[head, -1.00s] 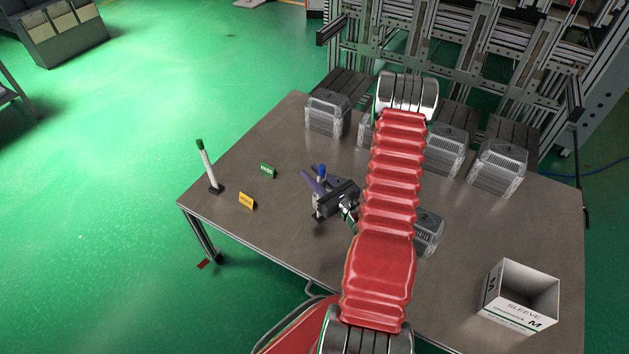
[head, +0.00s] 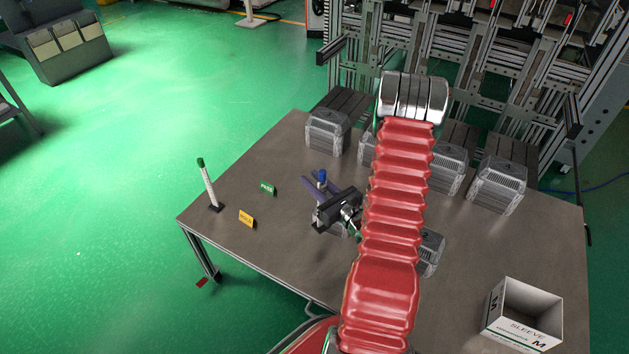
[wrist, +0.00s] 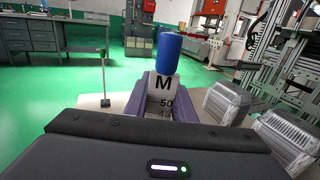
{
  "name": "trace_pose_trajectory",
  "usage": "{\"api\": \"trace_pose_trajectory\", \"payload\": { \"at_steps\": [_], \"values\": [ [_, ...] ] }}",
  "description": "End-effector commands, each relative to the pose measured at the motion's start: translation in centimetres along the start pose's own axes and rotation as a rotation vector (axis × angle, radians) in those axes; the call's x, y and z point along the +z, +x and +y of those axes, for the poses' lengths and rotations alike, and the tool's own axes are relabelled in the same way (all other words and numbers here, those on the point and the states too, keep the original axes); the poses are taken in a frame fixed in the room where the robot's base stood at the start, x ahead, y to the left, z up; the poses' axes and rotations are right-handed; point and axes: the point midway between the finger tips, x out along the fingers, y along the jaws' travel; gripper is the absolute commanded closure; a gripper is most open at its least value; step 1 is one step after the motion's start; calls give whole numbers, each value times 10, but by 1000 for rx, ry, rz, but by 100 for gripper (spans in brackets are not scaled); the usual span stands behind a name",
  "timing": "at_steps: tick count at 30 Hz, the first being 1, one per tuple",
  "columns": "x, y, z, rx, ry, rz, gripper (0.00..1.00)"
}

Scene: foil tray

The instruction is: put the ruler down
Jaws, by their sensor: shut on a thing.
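The ruler (wrist: 162,88) is white with a blue cap; it stands upright in the wrist view with a black M and the numbers 50 and 49 showing. My gripper (wrist: 152,100) has purple fingers on both sides of it and is shut on it. In the head view, the ruler's blue cap (head: 321,174) shows between the fingers of my gripper (head: 315,188), over the table's middle.
A white green-topped stick (head: 208,186) stands in a black base at the table's left corner. A green card (head: 267,188) and a yellow card (head: 247,218) stand nearby. An open white box (head: 523,332) stands front right.

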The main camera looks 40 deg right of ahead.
Motion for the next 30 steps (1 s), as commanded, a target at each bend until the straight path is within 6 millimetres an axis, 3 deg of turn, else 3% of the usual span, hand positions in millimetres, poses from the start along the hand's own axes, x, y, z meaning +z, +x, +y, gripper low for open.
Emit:
{"api": "trace_pose_trajectory", "payload": {
  "at_steps": [8, 14, 21, 30],
  "values": [
    [0, 2, 5, 9, 0, -1, 100],
    [1, 18, 41, 75, 0, -1, 100],
    [3, 43, 123, 222, 0, -1, 100],
    [5, 55, 232, 412, 0, -1, 100]
  ]
}}
